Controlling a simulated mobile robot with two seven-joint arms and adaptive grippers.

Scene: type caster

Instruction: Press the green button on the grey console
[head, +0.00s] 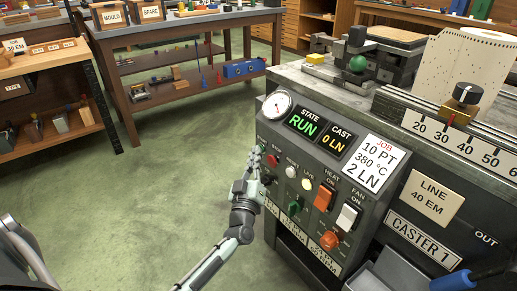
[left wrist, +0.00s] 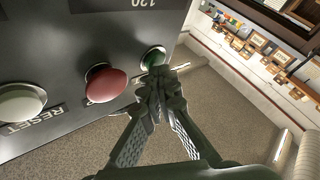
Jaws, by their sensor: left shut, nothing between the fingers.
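The grey console (head: 289,128) is the front of the caster, with a screen reading RUN in green and 0 LN beside it. The green button (left wrist: 153,57) shows in the left wrist view near the console's edge, its lower part covered by my fingertips. In the head view my left gripper (head: 257,160) largely hides that spot. My left gripper also shows in the left wrist view (left wrist: 160,78), shut and empty, its tips at the green button; I cannot tell whether they touch or press it. My right gripper is not in view.
A red button (left wrist: 105,83) and a white reset button (left wrist: 20,103) sit beside the green one. Open green floor (head: 130,205) lies left of the console.

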